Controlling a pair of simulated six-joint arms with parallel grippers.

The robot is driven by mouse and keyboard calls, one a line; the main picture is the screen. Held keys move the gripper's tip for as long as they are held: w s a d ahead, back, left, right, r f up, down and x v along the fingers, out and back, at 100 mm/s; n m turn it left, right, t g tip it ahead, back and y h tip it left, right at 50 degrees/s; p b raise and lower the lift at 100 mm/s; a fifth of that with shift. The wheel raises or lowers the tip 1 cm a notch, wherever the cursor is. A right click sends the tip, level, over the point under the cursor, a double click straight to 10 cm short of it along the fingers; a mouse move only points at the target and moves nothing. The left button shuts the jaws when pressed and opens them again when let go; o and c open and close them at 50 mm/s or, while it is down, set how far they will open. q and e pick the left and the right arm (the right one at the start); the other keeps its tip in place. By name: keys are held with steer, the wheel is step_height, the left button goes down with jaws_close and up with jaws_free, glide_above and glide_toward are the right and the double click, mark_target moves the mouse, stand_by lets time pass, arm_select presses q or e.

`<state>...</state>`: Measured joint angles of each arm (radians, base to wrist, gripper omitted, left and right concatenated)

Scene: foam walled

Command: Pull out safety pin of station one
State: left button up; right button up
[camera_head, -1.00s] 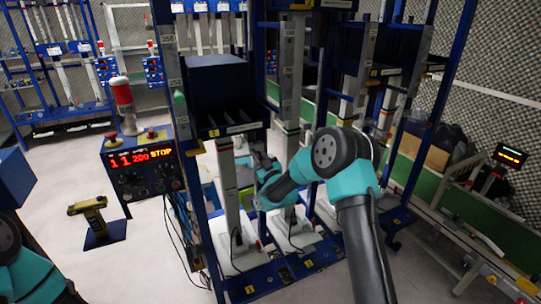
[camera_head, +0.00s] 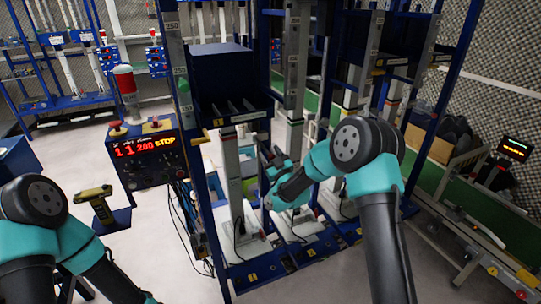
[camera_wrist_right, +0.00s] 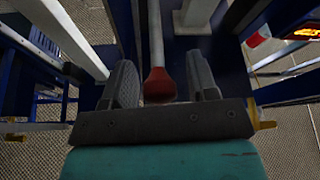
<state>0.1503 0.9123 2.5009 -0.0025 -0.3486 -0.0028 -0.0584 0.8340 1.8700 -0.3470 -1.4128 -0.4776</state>
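My right gripper (camera_head: 273,158) reaches into the blue rack from the right, beside the white post of station one (camera_head: 231,175). In the right wrist view my right gripper (camera_wrist_right: 163,78) has its two grey fingers apart. A pale rod with a red end (camera_wrist_right: 158,84) shows between the fingers, with gaps on both sides. I cannot tell whether this is the safety pin, or how far it is from the fingers. No pin can be made out in the head view. My left arm is at the lower left, and its gripper is out of view.
A control box (camera_head: 147,153) with a red display and a red lamp stands left of the rack. A yellow tool (camera_head: 95,196) rests on a small stand. Blue uprights and other posts crowd the rack. A green conveyor (camera_head: 490,212) lies at the right.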

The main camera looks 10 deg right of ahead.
steer(key=v, duration=1.7)
steer(key=shift+s, duration=0.15)
steer(key=shift+d+f, duration=0.1)
steer(key=s+f+m+g+h, duration=0.15)
steer(key=s+f+g, duration=0.35)
steer(key=f, duration=0.5)
steer(key=s+f+m+g+h, duration=0.1)
steer(key=s+f+m+g, duration=0.2)
steer(key=f+g, duration=0.5)
steer(key=s+f+m+g, duration=0.2)
steer(key=s+f, duration=0.3)
steer(key=s, duration=0.4)
steer(key=s+f+m+g, duration=0.2)
steer(key=s+f+g, duration=0.3)
steer(key=s, duration=0.4)
steer(key=shift+a+g, duration=0.3)
